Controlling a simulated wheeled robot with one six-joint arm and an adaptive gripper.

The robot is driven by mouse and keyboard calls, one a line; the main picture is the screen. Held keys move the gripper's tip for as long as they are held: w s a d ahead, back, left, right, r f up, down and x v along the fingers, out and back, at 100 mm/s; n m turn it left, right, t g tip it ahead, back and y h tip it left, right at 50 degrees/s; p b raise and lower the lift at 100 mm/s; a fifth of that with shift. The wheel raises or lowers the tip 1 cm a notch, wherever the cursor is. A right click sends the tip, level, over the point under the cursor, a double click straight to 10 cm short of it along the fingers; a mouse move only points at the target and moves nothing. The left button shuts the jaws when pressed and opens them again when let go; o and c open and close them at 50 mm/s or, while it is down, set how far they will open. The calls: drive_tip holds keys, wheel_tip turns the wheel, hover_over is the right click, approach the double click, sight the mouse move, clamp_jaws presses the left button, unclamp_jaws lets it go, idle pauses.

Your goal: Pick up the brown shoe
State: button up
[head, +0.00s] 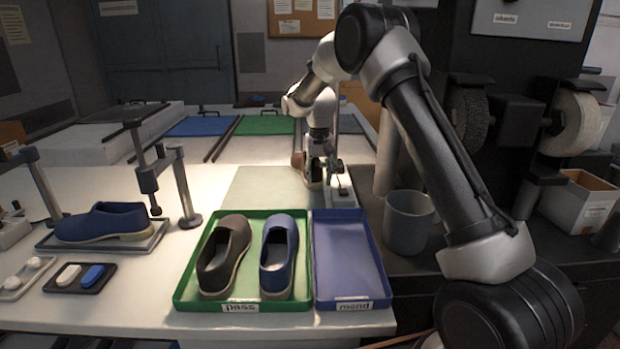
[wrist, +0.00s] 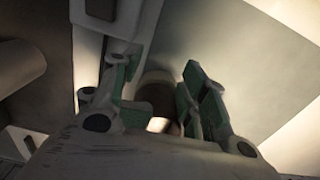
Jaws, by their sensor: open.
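My gripper (head: 325,172) is open and points down over the grey-green mat at the back of the white table. In the wrist view its green-padded fingers (wrist: 162,98) stand apart on either side of a dark brown thing (wrist: 156,92), which looks like part of a shoe. Its contact with the fingers is unclear. In the head view a small brown part (head: 298,160) shows at the gripper's left; most of it is hidden. A dark brown shoe (head: 223,255) lies in the green "pass" tray (head: 181,296), beside a blue shoe (head: 279,257).
The blue "mend" tray (head: 345,255) is empty, right of the green tray. A grey cup (head: 408,222) stands farther right. At left, a blue shoe (head: 103,222) sits under a clamp stand (head: 182,185). The mat (head: 262,187) has free room left of my gripper.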

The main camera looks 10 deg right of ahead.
drive_tip(key=shift+o, duration=0.3)
drive_tip(key=shift+s+f, duration=0.1)
drive_tip(key=shift+f, duration=0.2)
drive_tip(key=shift+d, duration=0.1)
drive_tip(key=c, duration=0.8)
drive_tip(key=shift+r, duration=0.35)
clamp_jaws()
wheel_tip(320, 180, up, 10)
drive_tip(key=shift+f, duration=0.25)
drive_tip(key=o, duration=1.7)
unclamp_jaws()
drive_tip(key=shift+r, duration=0.1)
